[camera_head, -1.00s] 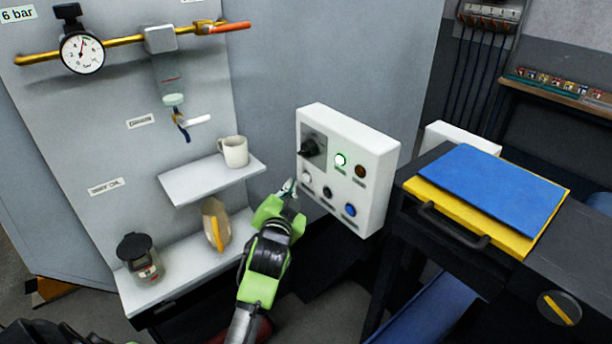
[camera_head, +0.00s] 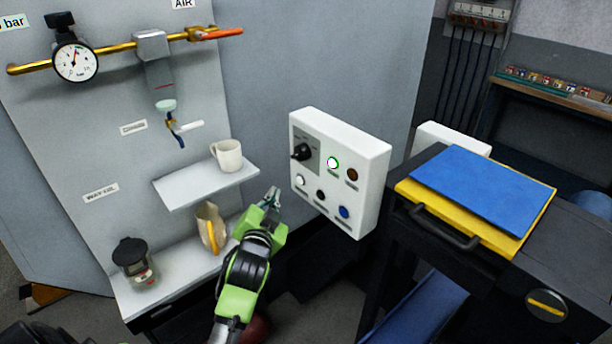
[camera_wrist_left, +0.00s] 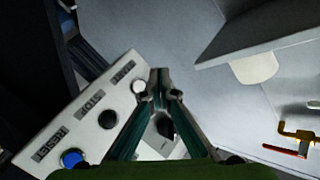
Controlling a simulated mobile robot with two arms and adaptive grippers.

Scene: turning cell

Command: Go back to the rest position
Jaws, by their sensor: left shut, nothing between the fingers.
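My left gripper (camera_head: 271,196) is shut and empty, with its green arm coming up from the bottom of the head view. It is in front of the wall, left of the white control box (camera_head: 365,150) and apart from it. The box has a black rotary switch (camera_head: 302,152), a lit green-ringed button (camera_head: 333,163), a brown button (camera_head: 352,175), and white, black and blue buttons below. In the left wrist view the shut fingers (camera_wrist_left: 159,76) cross in front of the box (camera_wrist_left: 100,118). My right gripper is not in view.
A shelf (camera_head: 190,189) with a cream mug (camera_head: 228,154) is left of the gripper. A lower shelf (camera_head: 180,290) holds a dark-lidded jar (camera_head: 137,262) and a beige item (camera_head: 211,228). A blue-and-yellow stack (camera_head: 485,190) lies on a black cabinet to the right.

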